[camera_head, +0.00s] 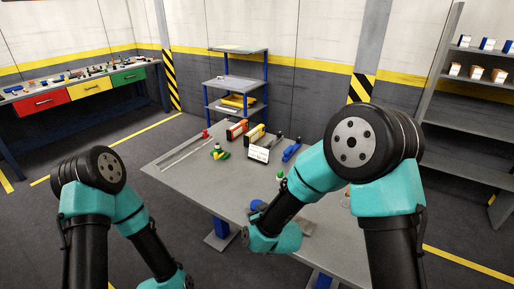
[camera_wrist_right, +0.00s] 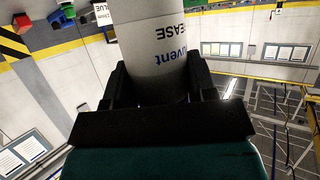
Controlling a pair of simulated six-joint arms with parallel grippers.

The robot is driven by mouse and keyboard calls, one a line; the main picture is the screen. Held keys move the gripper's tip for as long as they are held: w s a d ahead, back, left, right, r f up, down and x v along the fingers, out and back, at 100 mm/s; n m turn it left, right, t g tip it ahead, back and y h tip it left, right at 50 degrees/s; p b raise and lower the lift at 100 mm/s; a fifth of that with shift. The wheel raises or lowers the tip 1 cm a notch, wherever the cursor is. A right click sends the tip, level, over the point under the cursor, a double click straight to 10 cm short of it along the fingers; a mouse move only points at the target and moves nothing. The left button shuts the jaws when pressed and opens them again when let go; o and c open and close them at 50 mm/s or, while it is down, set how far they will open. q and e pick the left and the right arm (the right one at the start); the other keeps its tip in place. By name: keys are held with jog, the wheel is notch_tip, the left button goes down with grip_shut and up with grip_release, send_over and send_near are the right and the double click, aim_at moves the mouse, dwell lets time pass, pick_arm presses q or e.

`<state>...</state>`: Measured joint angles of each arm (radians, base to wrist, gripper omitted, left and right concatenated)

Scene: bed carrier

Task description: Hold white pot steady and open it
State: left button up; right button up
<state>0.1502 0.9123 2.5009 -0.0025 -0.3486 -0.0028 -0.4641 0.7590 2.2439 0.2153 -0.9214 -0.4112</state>
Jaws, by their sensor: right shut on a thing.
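The white pot (camera_wrist_right: 152,40), a pale cylinder with dark and blue lettering, stands between the two black fingers of my right gripper (camera_wrist_right: 159,80) in the right wrist view. The fingers are shut on its sides. Its far end runs out of the top of that view, so I cannot make out its lid. In the head view my right arm covers the spot, and I cannot pick out the pot there. My left arm is at the lower left of the head view, but its gripper is out of frame.
The grey table (camera_head: 190,176) carries a white label card (camera_head: 258,154), green and yellow pieces (camera_head: 219,152), a blue tool (camera_head: 291,150) and a round blue item (camera_head: 257,205). Its left part is mostly clear. A shelf trolley (camera_head: 238,82) stands behind.

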jog(key=w+d+r+m+h, duration=0.1)
jog(key=d+m+h, duration=0.7)
jog(key=d, duration=1.3)
jog(key=shift+w+r+h, duration=0.15)
jog(key=shift+r+h, duration=0.35)
jog(key=shift+h, duration=0.4)
jog(key=shift+a, duration=0.15)
jog(key=s+a+r+n+y, duration=0.1)
jog(key=s+a+n+y, duration=0.1)
jog(key=a, duration=0.3)
jog(key=s+a+r+n+t+y, duration=0.1)
jog(key=s+a+n+y, duration=0.1)
jog(key=a, duration=0.4)
jog(key=shift+s+a+r+y, duration=0.25)
jog(key=shift+s+r+y, duration=0.05)
jog(key=shift+s+y, duration=0.35)
